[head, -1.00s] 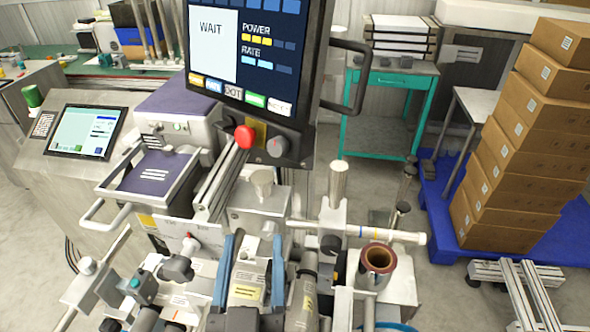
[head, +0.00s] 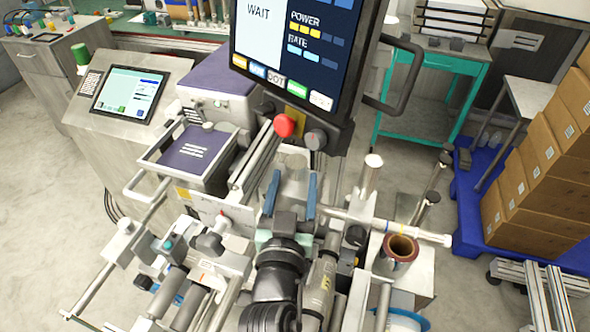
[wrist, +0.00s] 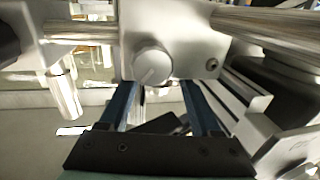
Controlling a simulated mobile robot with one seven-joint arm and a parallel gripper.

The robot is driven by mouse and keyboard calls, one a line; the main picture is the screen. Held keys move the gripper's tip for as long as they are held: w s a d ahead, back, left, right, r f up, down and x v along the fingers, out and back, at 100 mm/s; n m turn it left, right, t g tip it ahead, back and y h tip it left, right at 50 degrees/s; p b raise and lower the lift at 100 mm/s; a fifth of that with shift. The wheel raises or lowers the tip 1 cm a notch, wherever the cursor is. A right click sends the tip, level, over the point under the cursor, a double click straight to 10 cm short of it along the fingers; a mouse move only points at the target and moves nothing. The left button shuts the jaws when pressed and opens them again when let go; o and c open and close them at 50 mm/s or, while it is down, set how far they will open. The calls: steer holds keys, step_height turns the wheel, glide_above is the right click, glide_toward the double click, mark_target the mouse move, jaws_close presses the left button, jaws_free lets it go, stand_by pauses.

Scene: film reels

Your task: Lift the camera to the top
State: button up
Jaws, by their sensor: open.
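My gripper (head: 291,182) has two blue fingers, apart with nothing held between them. In the head view it points away from me toward a pale metal block (head: 286,160) below the control screen. In the wrist view the fingers (wrist: 160,90) reach up to either side of a pale block (wrist: 190,50) with a round white knob (wrist: 153,66). The knob sits between and just beyond the fingertips; I cannot tell whether they touch the block. I cannot tell for certain which part is the camera; this block on rods may be it.
A large screen (head: 297,45) with a red button (head: 284,125) hangs close above my gripper. A horizontal rod (head: 400,228) and a brown-rimmed roll (head: 401,249) stand to the right. A slanted metal rail (head: 257,160) is on the left. Boxes (head: 545,165) stand at far right.

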steer(key=shift+w+d, duration=0.1)
steer(key=shift+w, duration=0.8)
jaws_close()
stand_by(0.9)
